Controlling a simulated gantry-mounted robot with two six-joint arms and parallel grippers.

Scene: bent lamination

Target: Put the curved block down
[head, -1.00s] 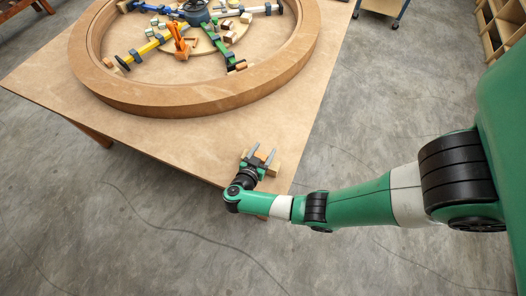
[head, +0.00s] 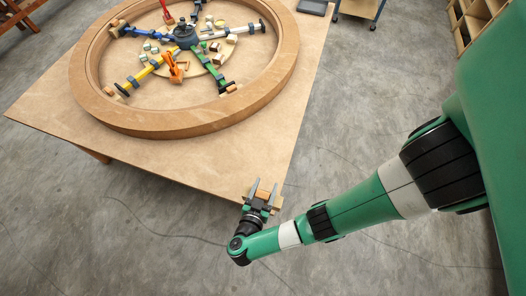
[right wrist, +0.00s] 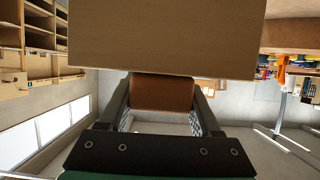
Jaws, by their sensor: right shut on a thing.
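My right gripper (head: 262,187) is at the near right corner of the table. In the right wrist view its two fingers (right wrist: 162,104) are shut on a brown wooden piece (right wrist: 162,92). A wide pale wooden block (right wrist: 160,38) lies just beyond that piece and seems joined to it; I take this to be the curved block, though its curve does not show. In the head view only a pale bit of it (head: 278,203) shows beside the fingers. I cannot tell whether it touches the table. My left gripper is not in view.
The large wooden ring (head: 190,126) lies on the table (head: 215,158), with coloured spoke arms, clamps and small blocks inside it. The tabletop between ring and near right corner is bare. A wheeled cart (head: 358,10) and shelves (head: 470,22) stand behind on the floor.

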